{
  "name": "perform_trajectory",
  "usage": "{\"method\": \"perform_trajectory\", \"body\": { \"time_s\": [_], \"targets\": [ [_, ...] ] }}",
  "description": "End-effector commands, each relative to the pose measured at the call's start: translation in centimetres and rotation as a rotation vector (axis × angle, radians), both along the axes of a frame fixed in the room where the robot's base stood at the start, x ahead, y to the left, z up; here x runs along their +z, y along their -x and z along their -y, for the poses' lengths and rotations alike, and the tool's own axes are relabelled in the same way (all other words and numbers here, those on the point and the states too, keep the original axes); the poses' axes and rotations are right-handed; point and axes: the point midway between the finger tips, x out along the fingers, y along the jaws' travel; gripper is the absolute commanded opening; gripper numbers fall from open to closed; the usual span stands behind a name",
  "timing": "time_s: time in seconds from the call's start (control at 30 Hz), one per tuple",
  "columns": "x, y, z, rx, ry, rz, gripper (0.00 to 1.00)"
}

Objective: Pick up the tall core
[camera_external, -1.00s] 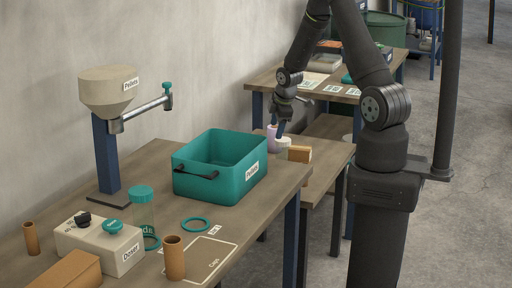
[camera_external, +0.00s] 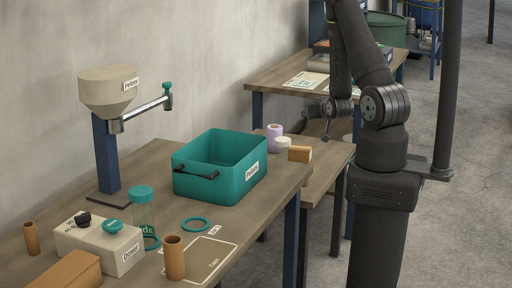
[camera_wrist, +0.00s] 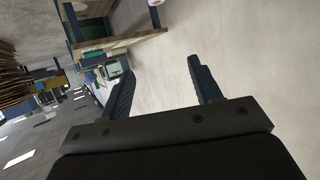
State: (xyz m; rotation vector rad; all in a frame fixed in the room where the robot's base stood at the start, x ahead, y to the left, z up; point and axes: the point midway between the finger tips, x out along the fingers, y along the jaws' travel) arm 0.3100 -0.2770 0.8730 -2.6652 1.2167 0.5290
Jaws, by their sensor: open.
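Two brown cardboard cores stand upright on the near bench. One core (camera_external: 175,258) is at the bench's front, beside the marked outline, and looks the larger. A slimmer core (camera_external: 31,239) stands at the far left. I cannot tell for certain which is called the tall core. My gripper (camera_wrist: 160,68) is open, with nothing between its two fingers in the wrist view. In the external view my gripper (camera_external: 326,130) hangs right of the rolls on the second bench, well away from both cores. Neither core is recognisable in the wrist view.
A labelled dispenser box (camera_external: 100,243), a clear teal-capped jar (camera_external: 143,210) and teal rings (camera_external: 196,224) lie near the cores. A pellet hopper (camera_external: 108,92) rises behind. A lilac roll (camera_external: 274,137) and white roll (camera_external: 283,142) are on the second bench.

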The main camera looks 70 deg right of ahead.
Motion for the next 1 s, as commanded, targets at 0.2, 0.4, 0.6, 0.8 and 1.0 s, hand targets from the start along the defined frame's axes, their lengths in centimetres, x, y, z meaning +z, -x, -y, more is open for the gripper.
{"method": "perform_trajectory", "body": {
  "time_s": [0.2, 0.4, 0.6, 0.8, 1.0],
  "targets": [
    [-3.9, 0.1, -0.1, 0.002, -0.004, -0.007, 0.58],
    [-8.1, 0.0, -0.1, 0.003, -0.003, -0.007, 0.58],
    [-12.6, 0.1, -0.1, 0.003, -0.003, -0.006, 0.58],
    [-17.3, 0.1, -0.1, 0.003, -0.002, -0.005, 0.58],
    [-20.5, 0.0, -0.1, 0.003, 0.0, -0.004, 0.58]
  ]
}}
